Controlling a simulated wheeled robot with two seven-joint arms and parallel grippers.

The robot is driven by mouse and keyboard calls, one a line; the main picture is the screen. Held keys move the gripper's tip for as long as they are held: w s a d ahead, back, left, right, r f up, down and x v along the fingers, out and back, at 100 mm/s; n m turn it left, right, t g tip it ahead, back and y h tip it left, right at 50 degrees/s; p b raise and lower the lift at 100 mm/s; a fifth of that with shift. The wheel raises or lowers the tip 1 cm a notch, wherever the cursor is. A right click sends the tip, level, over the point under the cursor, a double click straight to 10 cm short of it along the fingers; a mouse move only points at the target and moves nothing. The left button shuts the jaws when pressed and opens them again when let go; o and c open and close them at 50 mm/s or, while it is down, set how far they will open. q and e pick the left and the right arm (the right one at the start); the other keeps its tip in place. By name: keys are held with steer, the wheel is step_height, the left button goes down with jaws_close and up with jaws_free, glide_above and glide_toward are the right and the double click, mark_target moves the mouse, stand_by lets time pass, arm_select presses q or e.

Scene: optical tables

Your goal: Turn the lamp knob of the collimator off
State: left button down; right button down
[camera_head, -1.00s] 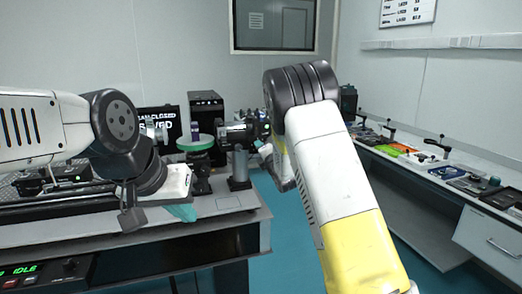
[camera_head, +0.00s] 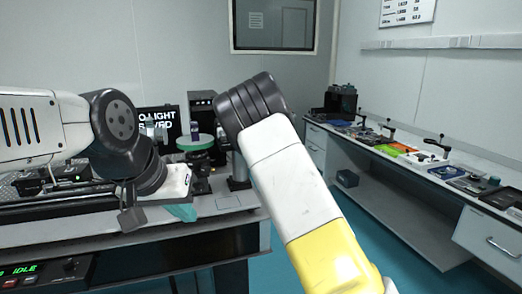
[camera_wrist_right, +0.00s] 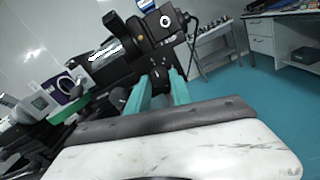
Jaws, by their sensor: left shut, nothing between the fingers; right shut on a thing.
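In the right wrist view, the black collimator (camera_wrist_right: 118,62) lies tilted across the upper middle. My right gripper (camera_wrist_right: 160,84) has its two teal fingers at the underside of the collimator's rear part, shut on a small dark part between them, at the lamp knob's place. The knob is dark and mostly hidden, so its setting cannot be read. In the head view, my right arm covers most of the collimator and the right gripper. My left gripper (camera_head: 182,212) is shut and empty at the near edge of the optical table (camera_head: 120,238).
A green round stage (camera_head: 195,142) carries a small dark item beside the collimator. Behind is a black screen (camera_head: 160,122) partly reading "O LIGHT". A side bench (camera_head: 420,185) with tools runs along the right wall. Teal floor between the tables is clear.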

steer(key=shift+f+n, duration=0.15)
steer(key=shift+n, duration=0.35)
steer(key=c, duration=1.1)
jaws_free()
steer(key=v, duration=0.8)
